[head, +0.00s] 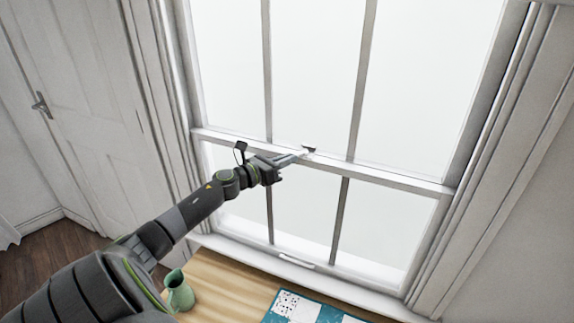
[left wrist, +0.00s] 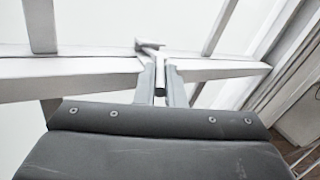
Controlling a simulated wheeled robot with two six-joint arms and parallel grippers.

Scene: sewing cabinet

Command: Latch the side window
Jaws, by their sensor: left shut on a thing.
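The side window (head: 399,179) is a white sash window with thin bars, and its two sashes meet at a horizontal rail. A small latch (head: 309,149) sits on this meeting rail near its middle. My left gripper (head: 299,156) reaches up to the rail from the lower left, with its fingertips at the latch. In the left wrist view, the latch (left wrist: 150,44) shows just beyond the fingers, which are shut on part of it. My right gripper is in neither view.
A wooden table (head: 222,281) stands below the window. A green jug (head: 179,291) and a blue and white patterned cloth (head: 292,306) are on it. A handle (head: 296,261) is on the window's bottom rail. A white door (head: 88,110) is at the left.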

